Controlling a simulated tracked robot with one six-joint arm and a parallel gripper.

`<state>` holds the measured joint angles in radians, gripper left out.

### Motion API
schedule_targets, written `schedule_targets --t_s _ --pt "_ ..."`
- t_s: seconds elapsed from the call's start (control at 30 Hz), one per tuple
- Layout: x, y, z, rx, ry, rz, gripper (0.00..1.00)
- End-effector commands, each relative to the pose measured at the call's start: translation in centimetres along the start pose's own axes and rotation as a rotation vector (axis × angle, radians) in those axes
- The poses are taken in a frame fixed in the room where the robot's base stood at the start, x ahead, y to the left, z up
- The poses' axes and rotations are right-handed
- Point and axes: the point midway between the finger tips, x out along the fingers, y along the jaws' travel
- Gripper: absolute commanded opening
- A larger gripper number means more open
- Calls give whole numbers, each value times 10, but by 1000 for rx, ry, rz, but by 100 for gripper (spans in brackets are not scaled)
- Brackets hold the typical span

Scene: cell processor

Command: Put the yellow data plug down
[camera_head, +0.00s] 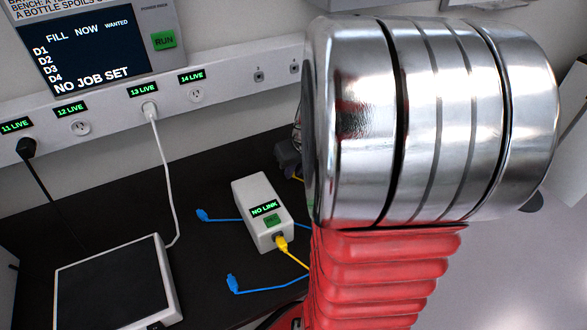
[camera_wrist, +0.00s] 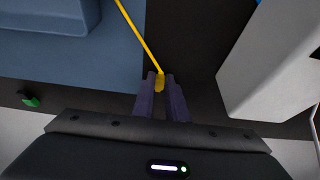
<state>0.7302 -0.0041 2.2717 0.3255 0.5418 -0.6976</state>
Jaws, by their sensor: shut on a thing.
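In the wrist view my gripper (camera_wrist: 160,82) is shut on the yellow data plug (camera_wrist: 160,85), held between the two dark fingertips. A yellow cable (camera_wrist: 139,34) runs from the plug up and to the left. Whether the plug touches the surface below cannot be told. In the head view a yellow plug end (camera_head: 281,243) sits at the front of a small white box (camera_head: 256,199) reading NO LINK, and a yellow cable (camera_head: 296,261) leads from it behind my arm. My arm hides much of the area around my gripper in the head view.
The dark bench (camera_head: 205,273) has bare room around the white box. Two blue plugs (camera_head: 203,215) (camera_head: 233,284) lie beside it. A flat dark-topped device (camera_head: 112,284) is at left. A socket strip (camera_head: 50,135) runs along the wall. A pale block (camera_wrist: 265,60) stands right of my gripper.

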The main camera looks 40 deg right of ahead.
Motion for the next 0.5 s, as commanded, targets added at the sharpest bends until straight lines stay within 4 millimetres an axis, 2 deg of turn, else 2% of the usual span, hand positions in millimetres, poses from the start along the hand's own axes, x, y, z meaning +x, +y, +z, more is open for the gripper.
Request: schedule_targets --t_s 0.03,0.07,0.3,0.5 --pt "1 0 1 0 -1 0 0" --pt "1 0 1 0 -1 0 14" --pt "1 0 0 -1 -1 -1 31" --pt "1 0 0 -1 0 0 31"
